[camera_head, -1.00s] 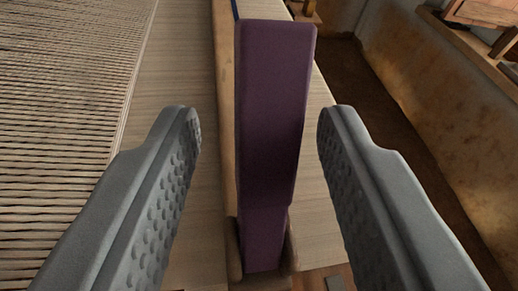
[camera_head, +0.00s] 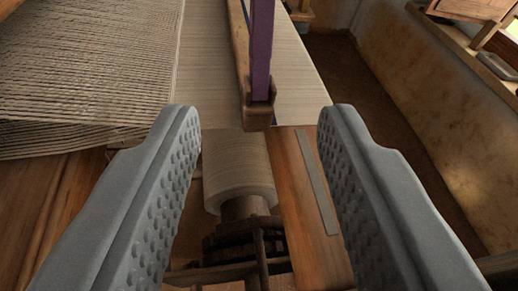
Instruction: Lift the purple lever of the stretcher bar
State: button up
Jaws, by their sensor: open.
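The purple lever (camera_head: 261,48) stands upright at the top centre of the view, its upper end cut off by the picture's edge. Its foot sits in a brown wooden holder at the end of the stretcher bar (camera_head: 239,57), which lies along the woven cloth (camera_head: 299,68). My gripper (camera_head: 259,118) is open and empty. Its two grey fingers stand wide apart at left and right, and the lever appears beyond and between them, touching neither.
A cloth roller (camera_head: 238,170) with dark wooden parts is below centre. A wooden beam (camera_head: 306,210) with a grey strip runs beside it. Warp threads (camera_head: 85,75) spread at the left. A plastered pit wall (camera_head: 410,75) and a ledge are at the right.

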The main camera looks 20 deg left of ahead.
jog(key=shift+s+d, duration=0.1)
jog(key=shift+s, duration=0.05)
grip_shut()
jog(key=n+h, duration=0.6)
jog(key=n, duration=0.8)
send_near(257, 26)
jog(key=x, duration=0.7)
